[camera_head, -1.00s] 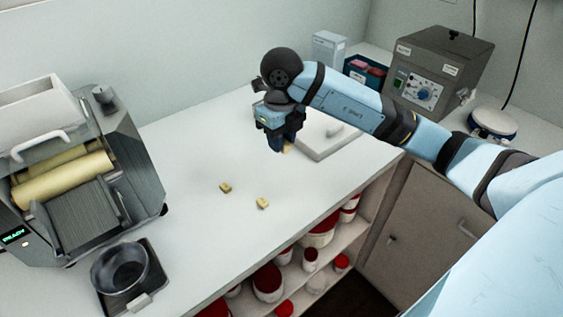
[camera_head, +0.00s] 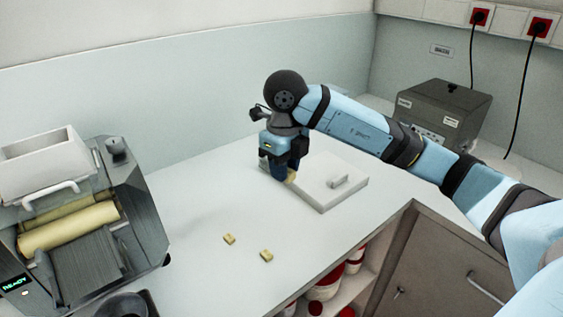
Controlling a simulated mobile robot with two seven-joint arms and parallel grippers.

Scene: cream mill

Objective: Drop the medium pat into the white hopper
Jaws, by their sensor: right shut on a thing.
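My right gripper (camera_head: 287,175) is shut on a small yellow pat (camera_head: 291,176), mostly hidden between the fingers. Two other yellow pats lie on the white counter, one on the left (camera_head: 229,239) and one on the right (camera_head: 266,256). I cannot tell the held pat's size rank, as little of it shows. The white hopper (camera_head: 45,166) sits on top of the mill at the left, well away from the gripper. My left gripper is out of view.
The mill (camera_head: 100,245) has cream rollers and a green display. A dark bowl (camera_head: 122,306) is cut off at the bottom edge. The white slab (camera_head: 325,195) lies at the counter's right. A grey box (camera_head: 440,115) stands behind my arm. The counter between mill and pats is clear.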

